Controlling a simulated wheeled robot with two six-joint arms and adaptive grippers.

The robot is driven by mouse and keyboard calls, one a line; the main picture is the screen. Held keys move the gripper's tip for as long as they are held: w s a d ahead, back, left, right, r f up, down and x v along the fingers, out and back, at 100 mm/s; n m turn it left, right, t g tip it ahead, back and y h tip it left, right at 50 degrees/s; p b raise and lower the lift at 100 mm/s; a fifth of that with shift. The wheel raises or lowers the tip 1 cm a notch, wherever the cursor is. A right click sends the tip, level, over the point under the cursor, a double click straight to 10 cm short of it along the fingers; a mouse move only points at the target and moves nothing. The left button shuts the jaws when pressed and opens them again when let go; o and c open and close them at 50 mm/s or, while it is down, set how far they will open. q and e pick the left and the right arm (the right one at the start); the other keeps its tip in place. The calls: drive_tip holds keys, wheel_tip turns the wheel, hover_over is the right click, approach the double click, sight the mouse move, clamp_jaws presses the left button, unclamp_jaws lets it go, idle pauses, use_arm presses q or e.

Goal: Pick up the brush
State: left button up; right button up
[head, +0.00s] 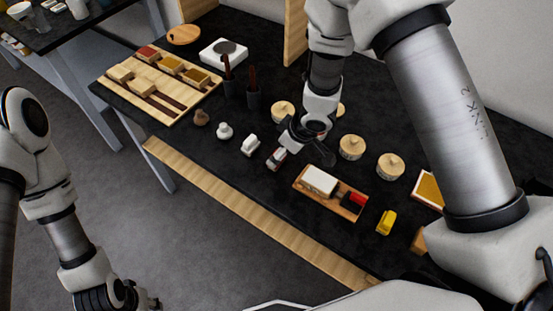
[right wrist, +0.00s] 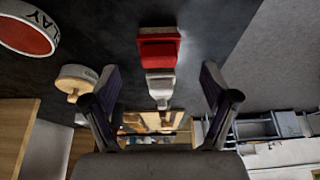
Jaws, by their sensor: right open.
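No thing is plainly a brush. Thin dark reddish handles stand in two dark cups, one cup (head: 231,87) beside the other cup (head: 254,100), in the head view; their lower ends are hidden. My right gripper (head: 303,150) is open and empty, low over the table at the end of a row of small pieces. In the right wrist view its spread fingers (right wrist: 158,80) flank a white and red piece (right wrist: 159,52), with no visible contact. This piece also shows in the head view (head: 276,159). My left gripper (head: 120,296) hangs at the lower left, away from the table; its fingers are unclear.
Wooden board (head: 110,96) with coloured blocks lies at the table's far left. Small wooden tray (head: 335,205) holds a white block and a red and black piece. Lidded round pots (head: 390,166) stand right of my gripper; a yellow piece (head: 386,222) lies near the front.

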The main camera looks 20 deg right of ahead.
drive_tip(key=x, duration=0.5)
drive_tip(key=shift+w+f+p, duration=0.15)
drive_tip(key=shift+f+p, duration=0.15)
drive_tip(key=shift+f, duration=0.1)
drive_tip(key=c, duration=1.2)
drive_tip(key=shift+c, duration=0.2)
